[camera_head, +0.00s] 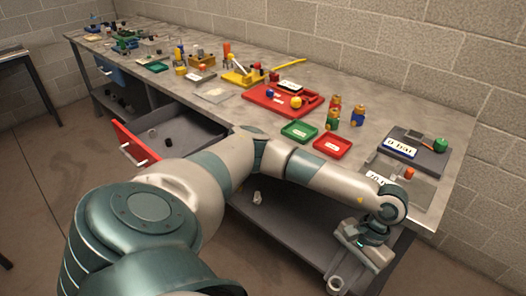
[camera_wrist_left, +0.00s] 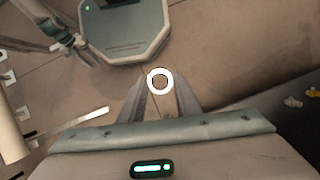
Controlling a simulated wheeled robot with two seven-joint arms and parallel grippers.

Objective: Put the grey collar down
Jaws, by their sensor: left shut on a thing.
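The grey collar (camera_wrist_left: 160,70) shows as a pale, round ring with a dark hole, between the tips of my left gripper's two fingers (camera_wrist_left: 160,84) in the left wrist view. My left gripper (camera_head: 346,268) is shut on it. In the head view, the gripper hangs low past the workbench's near right edge, and the collar (camera_head: 335,291) shows small at its tip near the bottom of the picture. The wrist view shows floor behind the collar, with no surface touching it.
The workbench (camera_head: 455,135) carries a green tray (camera_head: 300,139), a small red tray (camera_head: 331,154), a larger red tray (camera_head: 262,101) and a grey plate with a "0 bar" label (camera_head: 400,148). A red-fronted drawer (camera_head: 127,146) stands open. A lower shelf (camera_head: 290,232) runs beneath.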

